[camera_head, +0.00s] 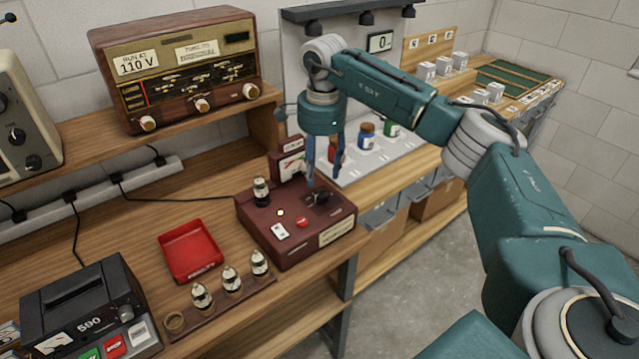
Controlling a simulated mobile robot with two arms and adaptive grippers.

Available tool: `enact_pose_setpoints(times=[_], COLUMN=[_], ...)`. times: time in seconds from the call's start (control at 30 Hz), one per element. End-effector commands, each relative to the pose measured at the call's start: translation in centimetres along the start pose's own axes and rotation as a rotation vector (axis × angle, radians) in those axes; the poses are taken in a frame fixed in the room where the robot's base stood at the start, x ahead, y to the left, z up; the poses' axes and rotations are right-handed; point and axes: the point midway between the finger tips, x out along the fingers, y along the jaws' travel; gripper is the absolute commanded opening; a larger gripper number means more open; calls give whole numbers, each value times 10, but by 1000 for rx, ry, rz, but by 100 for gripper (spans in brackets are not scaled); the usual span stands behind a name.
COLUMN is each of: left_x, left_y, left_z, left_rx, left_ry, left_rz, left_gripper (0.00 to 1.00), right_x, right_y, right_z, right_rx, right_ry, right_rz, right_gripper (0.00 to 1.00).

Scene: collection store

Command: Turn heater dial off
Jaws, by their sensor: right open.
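A maroon tube tester (262,232) sits at the right end of the wooden bench. It has a meter with a white face and a red band (292,166) at its back. A black dial (318,198), which appears to be the heater dial, is on its top panel at the right; its setting is too small to read. My right gripper (324,176) points down with its two blue fingers apart and empty, just above and behind the dial. I cannot tell whether a finger touches the dial. A glass tube (261,190) stands upright on the tester. My left gripper is out of view.
A red tray (190,250) and a rack with three tubes (232,281) are left of the tester. A black 590 meter (82,306) stands at front left. A wooden radio (180,68) is on the shelf. Small jars (366,134) stand behind my gripper.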

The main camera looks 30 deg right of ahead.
Motion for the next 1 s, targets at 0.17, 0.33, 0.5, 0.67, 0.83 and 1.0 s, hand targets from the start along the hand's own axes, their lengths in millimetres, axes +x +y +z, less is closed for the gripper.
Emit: enact_pose_setpoints(times=[0.17, 0.33, 0.5, 0.67, 0.83, 1.0], left_x=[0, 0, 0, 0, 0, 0], left_y=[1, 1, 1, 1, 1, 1], left_z=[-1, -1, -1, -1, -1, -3], left_rx=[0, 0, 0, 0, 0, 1], left_ry=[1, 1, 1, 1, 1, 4], left_rz=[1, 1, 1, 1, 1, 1], left_gripper=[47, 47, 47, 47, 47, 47], right_x=[-32, -45, -47, -47, -47, -47], right_y=[-1, -1, -1, -1, -1, -1], right_z=[2, 2, 2, 2, 2, 2], right_rx=[-1, -1, -1, -2, -2, -1], right_ry=[-1, -1, -1, -1, -1, -1], right_rz=[-4, -2, -1, -1, -1, -1], right_gripper=[48, 48, 48, 48, 48, 48])
